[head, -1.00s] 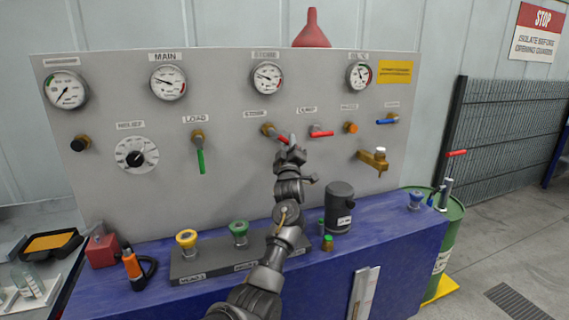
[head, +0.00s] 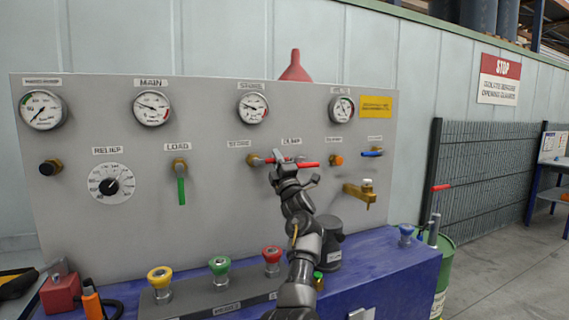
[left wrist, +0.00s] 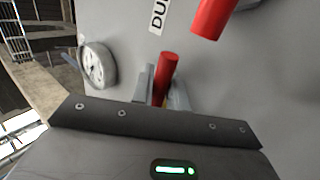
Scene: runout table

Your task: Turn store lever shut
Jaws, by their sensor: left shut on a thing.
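The store lever (head: 269,160) is a short red handle on a brass valve under the STORE label. It points right, about level, in the head view. My left gripper (head: 279,158) is shut on its outer end and hides part of it. In the left wrist view the red store lever (left wrist: 166,75) stands between the two grey fingers of my left gripper (left wrist: 161,92). My right gripper is not in view.
The red dump lever (head: 307,164) lies level just right of my left gripper, close to it. The green load lever (head: 181,190) hangs down on the left. Gauges line the top of the grey panel (head: 235,200). A blue bench (head: 385,260) stands below.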

